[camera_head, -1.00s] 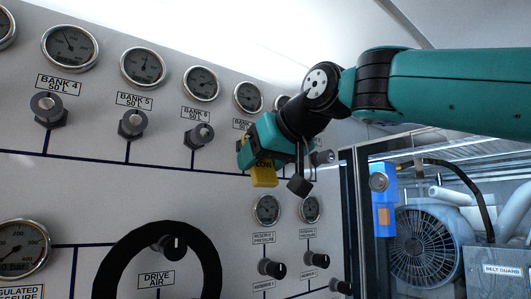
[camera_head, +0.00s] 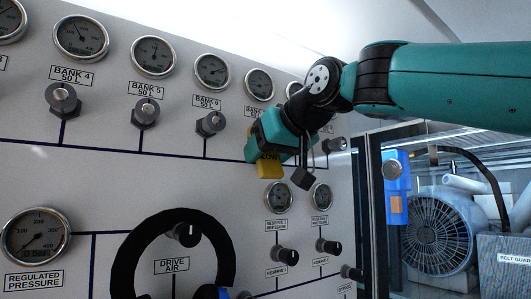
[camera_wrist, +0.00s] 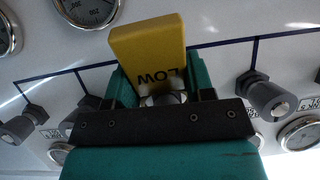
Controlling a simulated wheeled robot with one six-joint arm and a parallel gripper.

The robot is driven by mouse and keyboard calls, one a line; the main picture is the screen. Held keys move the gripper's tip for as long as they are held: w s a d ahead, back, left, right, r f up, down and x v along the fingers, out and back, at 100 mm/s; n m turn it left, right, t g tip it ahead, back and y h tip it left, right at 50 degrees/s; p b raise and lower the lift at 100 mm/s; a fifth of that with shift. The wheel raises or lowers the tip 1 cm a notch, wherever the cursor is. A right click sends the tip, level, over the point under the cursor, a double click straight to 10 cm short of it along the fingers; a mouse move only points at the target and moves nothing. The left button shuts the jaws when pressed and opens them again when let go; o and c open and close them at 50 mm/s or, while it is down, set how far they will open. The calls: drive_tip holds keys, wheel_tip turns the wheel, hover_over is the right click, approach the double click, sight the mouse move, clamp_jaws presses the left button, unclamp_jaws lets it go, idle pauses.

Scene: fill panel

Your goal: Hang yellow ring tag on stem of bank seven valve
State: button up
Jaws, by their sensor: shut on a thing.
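My gripper (camera_head: 264,148) is shut on the yellow ring tag (camera_head: 270,168), close in front of the panel just right of the bank 6 valve (camera_head: 210,123). In the wrist view the tag (camera_wrist: 150,50) is a yellow block with dark letters reading LOW upside down, sticking out past my fingers (camera_wrist: 162,90). A pale, rounded metal part shows between the fingers below the tag; I cannot tell if it is the ring or a valve stem. The bank seven valve is hidden behind my gripper in the head view, and its label is partly covered.
The bank 5 valve (camera_head: 145,112) and bank 4 valve (camera_head: 63,100) stick out to the left. Below are the reserve knobs (camera_head: 286,256) and the large black drive air ring (camera_head: 125,265). An open bay with a fan (camera_head: 432,235) lies to the right.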

drive_tip(key=o, duration=1)
drive_tip(key=b+v, duration=0.3)
drive_tip(key=v, duration=1.3)
wheel_tip(320, 180, down, 33)
drive_tip(key=s+d+g+h+b, duration=0.1)
drive_tip(key=g+h+b, duration=0.1)
drive_tip(key=g+b, duration=0.5)
drive_tip(key=s+d+f+g+b, duration=0.1)
drive_tip(key=s+f+b, duration=0.2)
drive_tip(key=f, duration=0.7)
drive_tip(key=s+d+f+g+h+b, duration=0.1)
drive_tip(key=s+d+f+b, duration=0.1)
drive_tip(key=s+f, duration=0.5)
drive_tip(key=s+d+f+g+b, duration=0.1)
drive_tip(key=s+f+b, duration=0.3)
drive_tip(key=f, duration=0.9)
drive_tip(key=shift+s+d+g+h, duration=0.3)
drive_tip(key=shift+s+d+h, duration=0.1)
drive_tip(key=shift+s+d, duration=0.25)
drive_tip(key=shift+r, duration=0.1)
